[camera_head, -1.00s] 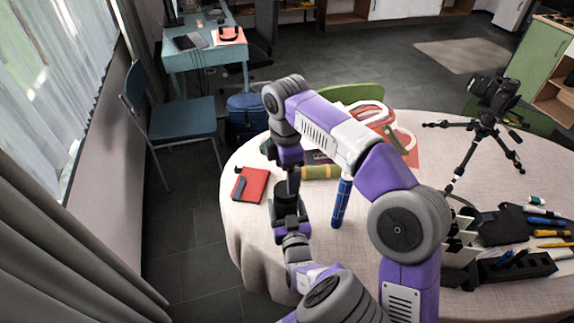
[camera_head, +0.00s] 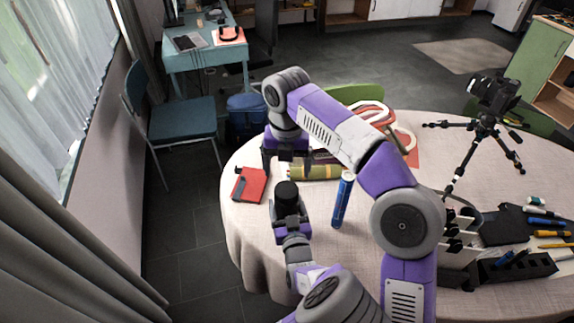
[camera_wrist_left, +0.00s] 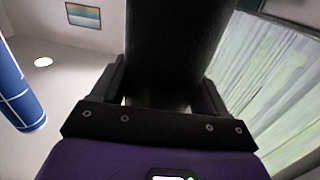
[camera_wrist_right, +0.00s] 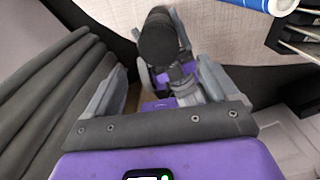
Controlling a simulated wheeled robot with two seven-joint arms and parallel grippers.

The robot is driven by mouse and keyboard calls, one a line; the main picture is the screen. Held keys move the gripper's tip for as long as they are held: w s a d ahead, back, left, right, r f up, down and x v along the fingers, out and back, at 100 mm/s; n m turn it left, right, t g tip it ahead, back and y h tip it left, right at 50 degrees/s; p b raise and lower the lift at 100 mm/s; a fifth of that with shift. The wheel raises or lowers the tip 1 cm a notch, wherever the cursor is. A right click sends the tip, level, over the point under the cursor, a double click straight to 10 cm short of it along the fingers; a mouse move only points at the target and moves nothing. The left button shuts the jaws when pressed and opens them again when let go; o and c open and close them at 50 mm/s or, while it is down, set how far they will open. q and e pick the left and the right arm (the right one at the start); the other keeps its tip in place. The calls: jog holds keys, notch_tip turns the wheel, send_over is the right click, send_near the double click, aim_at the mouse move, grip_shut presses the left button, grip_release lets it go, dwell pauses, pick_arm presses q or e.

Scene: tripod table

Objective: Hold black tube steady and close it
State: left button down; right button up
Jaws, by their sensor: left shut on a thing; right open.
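The black tube (camera_head: 287,192) stands roughly upright in my left gripper (camera_head: 289,208), which is shut around it. In the left wrist view the black tube (camera_wrist_left: 175,45) fills the space between the fingers. My right gripper (camera_head: 287,158) is open and empty, above and beyond the tube in the head view. In the right wrist view the tube's dark rounded top (camera_wrist_right: 158,38) shows beyond the spread fingers, apart from them. I cannot make out a seam between cap and tube.
A blue tube (camera_head: 343,200) stands just right of the left gripper. A red notebook (camera_head: 252,184) and an olive cylinder (camera_head: 320,172) lie close by on the round table (camera_head: 390,250). A camera tripod (camera_head: 484,125) and a black tray of pens (camera_head: 515,270) are at the right.

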aim_at(287, 190)
jog(key=shift+f, duration=4.05)
jog(key=c, duration=1.1)
jog(key=m, duration=1.6)
